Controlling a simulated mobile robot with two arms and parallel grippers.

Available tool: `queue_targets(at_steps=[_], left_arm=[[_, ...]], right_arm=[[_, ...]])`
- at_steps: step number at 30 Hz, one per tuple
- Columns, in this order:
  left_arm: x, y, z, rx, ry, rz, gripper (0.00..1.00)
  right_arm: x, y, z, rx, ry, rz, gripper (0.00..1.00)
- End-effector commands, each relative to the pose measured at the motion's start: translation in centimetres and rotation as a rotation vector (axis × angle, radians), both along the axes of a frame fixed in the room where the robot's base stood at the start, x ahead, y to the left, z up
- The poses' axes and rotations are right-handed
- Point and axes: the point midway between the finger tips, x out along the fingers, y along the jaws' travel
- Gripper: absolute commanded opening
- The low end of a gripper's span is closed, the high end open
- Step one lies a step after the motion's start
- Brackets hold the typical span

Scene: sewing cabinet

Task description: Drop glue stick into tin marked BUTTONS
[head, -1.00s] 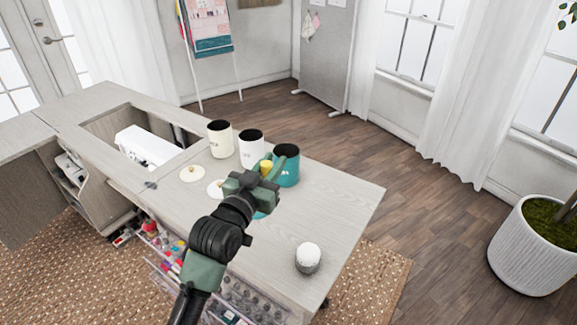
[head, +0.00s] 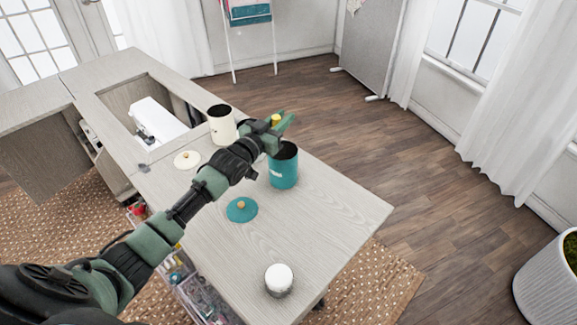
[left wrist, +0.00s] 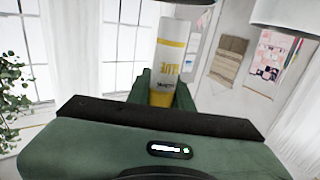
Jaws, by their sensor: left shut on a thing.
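My left gripper (head: 281,122) is shut on the glue stick (head: 275,119), of which only a yellow end shows in the head view. In the left wrist view the glue stick (left wrist: 170,57) is white with yellow bands and stands nearly upright between the fingers. The gripper appears just above and behind the teal tin (head: 284,170), whose open dark mouth faces up. A cream tin (head: 221,127) stands left of the gripper. Lettering on the tins is too small to read, so I cannot tell which says BUTTONS. The white middle tin is hidden behind my arm.
A teal lid (head: 241,210) and a cream lid (head: 187,160) lie on the wooden cabinet top (head: 325,215). A white-topped round object (head: 279,279) stands near the front corner. The right part of the top is clear. A sewing machine (head: 158,122) sits in the cabinet opening.

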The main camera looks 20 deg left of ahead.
Motion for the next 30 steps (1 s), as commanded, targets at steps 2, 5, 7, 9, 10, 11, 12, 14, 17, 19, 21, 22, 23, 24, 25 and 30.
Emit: queue_targets(at_steps=[2, 5, 7, 9, 10, 11, 12, 14, 17, 19, 21, 22, 23, 24, 25, 30], left_arm=[[0.0, 0.0, -1.2, 0.000, 0.000, 0.000, 0.00], [0.0, -0.1, -2.4, 0.000, 0.000, -0.001, 0.00], [0.0, -0.1, -3.3, 0.000, 0.000, -0.001, 0.00], [0.0, -0.1, -4.1, 0.001, 0.000, -0.001, 0.00], [0.0, -0.1, -4.5, 0.001, 0.000, -0.001, 0.00], [0.0, -0.1, -4.7, 0.001, 0.000, -0.001, 0.00], [0.0, -0.1, -5.0, 0.001, 0.000, -0.001, 0.00], [0.0, -0.1, -5.3, 0.001, -0.001, -0.001, 0.00], [0.0, -0.1, -5.4, 0.001, -0.001, -0.001, 0.00], [0.0, -0.1, -5.4, 0.001, -0.001, -0.002, 0.00], [0.0, -0.1, -5.3, 0.001, -0.001, -0.001, 0.00], [0.0, -0.1, -5.3, 0.001, 0.000, -0.002, 0.00], [0.0, -0.1, -5.3, 0.001, 0.000, -0.001, 0.00], [0.0, -0.1, -5.3, 0.001, 0.000, -0.002, 0.30], [0.0, -0.1, -5.3, 0.001, 0.000, -0.002, 0.38], [0.0, -0.1, -5.3, 0.001, 0.000, -0.001, 0.47]], right_arm=[[-0.3, 0.6, -1.1, 0.006, 0.005, 0.000, 0.36], [-0.4, 0.9, -2.3, 0.010, 0.005, 0.001, 0.36], [-0.3, 0.9, -3.1, 0.010, 0.004, 0.002, 0.36], [-0.1, 0.8, -3.9, 0.009, 0.003, 0.002, 0.36], [0.0, 0.7, -4.2, 0.009, 0.001, 0.002, 0.36], [0.1, 0.7, -4.5, 0.008, 0.000, 0.003, 0.36], [0.2, 0.6, -4.8, 0.007, -0.003, 0.003, 0.36], [0.5, 0.4, -5.0, 0.005, -0.005, 0.003, 0.36], [0.6, 0.2, -5.1, 0.003, -0.009, 0.003, 0.36], [0.7, 0.0, -5.0, 0.001, -0.009, 0.003, 0.36], [0.7, 0.0, -5.0, 0.000, -0.009, 0.002, 0.36], [0.7, -0.1, -5.0, 0.000, -0.009, 0.002, 0.36], [0.7, -0.1, -5.0, -0.001, -0.009, 0.002, 0.36], [0.7, -0.1, -5.0, -0.001, -0.009, 0.002, 0.36], [0.7, -0.1, -5.0, -0.001, -0.009, 0.001, 0.36], [0.7, -0.2, -5.0, -0.001, -0.009, 0.001, 0.36]])
